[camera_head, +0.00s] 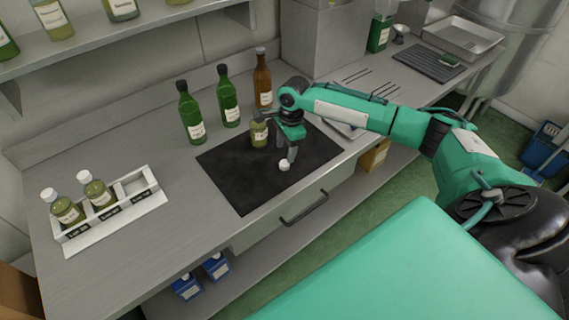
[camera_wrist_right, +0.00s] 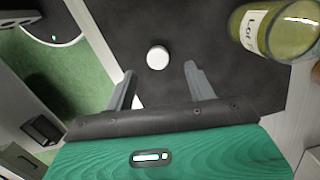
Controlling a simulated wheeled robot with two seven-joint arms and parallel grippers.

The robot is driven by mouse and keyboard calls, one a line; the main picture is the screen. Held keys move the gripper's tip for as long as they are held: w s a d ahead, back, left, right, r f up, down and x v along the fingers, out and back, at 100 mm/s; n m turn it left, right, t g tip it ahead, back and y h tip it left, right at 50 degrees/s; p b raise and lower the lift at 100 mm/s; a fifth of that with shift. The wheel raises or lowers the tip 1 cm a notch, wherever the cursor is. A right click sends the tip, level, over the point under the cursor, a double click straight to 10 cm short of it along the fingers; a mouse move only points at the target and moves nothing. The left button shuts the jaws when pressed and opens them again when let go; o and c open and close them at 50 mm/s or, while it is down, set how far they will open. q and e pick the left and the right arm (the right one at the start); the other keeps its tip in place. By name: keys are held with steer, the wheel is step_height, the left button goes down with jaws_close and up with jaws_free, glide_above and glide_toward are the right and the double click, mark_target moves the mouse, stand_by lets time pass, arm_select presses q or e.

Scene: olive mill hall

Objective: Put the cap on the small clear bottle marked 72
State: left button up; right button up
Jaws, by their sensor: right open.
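A small clear bottle (camera_head: 259,134) with yellow-green oil and a white label stands on the dark mat (camera_head: 225,168), partly behind my right gripper (camera_head: 288,160). In the right wrist view the bottle (camera_wrist_right: 283,30) is at the top right; its label reads "Lot" and the number is not readable. A white cap (camera_head: 284,165) lies on the mat below the right gripper. In the right wrist view the cap (camera_wrist_right: 158,57) lies ahead of and between the two open fingers (camera_wrist_right: 160,85), apart from them. My left gripper is not in view.
A white rack (camera_head: 110,213) with two white-capped oil bottles (camera_head: 67,208) stands at the left, with an empty slot at its right end. Green bottles (camera_head: 190,112) and a brown bottle (camera_head: 262,80) stand behind the mat. The counter between rack and mat is clear.

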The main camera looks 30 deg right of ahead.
mark_target(285, 163)
steer(key=shift+f, duration=0.1)
steer(key=f+p, duration=0.1)
steer(key=f, duration=0.1)
steer(key=f+p, duration=0.1)
steer(key=f, duration=0.1)
steer(key=shift+s+a+f, duration=0.15)
steer(key=shift+a+f, duration=0.05)
steer(key=shift+f, duration=0.3)
steer(key=c, duration=1)
